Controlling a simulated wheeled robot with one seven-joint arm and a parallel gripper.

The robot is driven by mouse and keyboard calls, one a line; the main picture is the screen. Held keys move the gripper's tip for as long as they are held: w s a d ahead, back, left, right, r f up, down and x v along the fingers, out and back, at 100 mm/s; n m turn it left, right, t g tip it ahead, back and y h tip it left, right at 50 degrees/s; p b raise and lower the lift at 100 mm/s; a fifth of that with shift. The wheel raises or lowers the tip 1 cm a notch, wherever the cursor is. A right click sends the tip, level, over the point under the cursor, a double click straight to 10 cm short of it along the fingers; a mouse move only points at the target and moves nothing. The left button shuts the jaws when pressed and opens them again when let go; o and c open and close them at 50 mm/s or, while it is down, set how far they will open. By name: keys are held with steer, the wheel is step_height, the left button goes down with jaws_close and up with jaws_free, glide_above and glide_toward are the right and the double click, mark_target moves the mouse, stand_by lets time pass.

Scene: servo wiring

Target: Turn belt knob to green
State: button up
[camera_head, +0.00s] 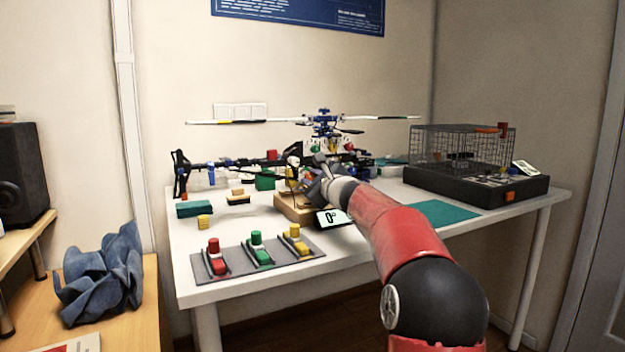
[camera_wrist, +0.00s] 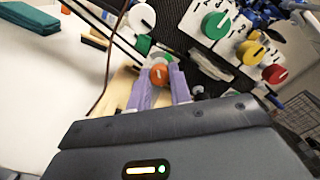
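My gripper (camera_wrist: 163,84) has its two lavender fingers apart, with a round orange knob (camera_wrist: 159,74) between the tips. I cannot tell whether the fingers press on it. In the wrist view, a panel beyond carries a large green knob (camera_wrist: 216,25), a yellow knob (camera_wrist: 249,53) and a red knob (camera_wrist: 275,73), each with a pale pointer line and printed numbers. A white round piece (camera_wrist: 142,18) is left of them. No label marks a belt knob. In the head view my gripper (camera_head: 309,180) is over a wooden base (camera_head: 291,210) with a display reading 0°.
A model helicopter (camera_head: 322,124) stands behind my gripper. A grey board (camera_head: 240,262) with red, green and yellow pieces lies at the front left of the table. A wire cage (camera_head: 455,150) on a black base is at the right. A teal mat (camera_head: 445,212) is bare.

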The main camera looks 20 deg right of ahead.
steer(key=shift+m, duration=0.3)
jaws_close()
steer(key=m+p, duration=0.1)
steer(key=m, duration=0.3)
steer(key=shift+m, duration=0.4)
steer(key=shift+m+p, duration=1.1)
steer(key=shift+m, duration=1.4)
steer(key=o, duration=0.9)
jaws_free()
steer(key=shift+c, duration=0.2)
steer(key=shift+s, duration=0.1)
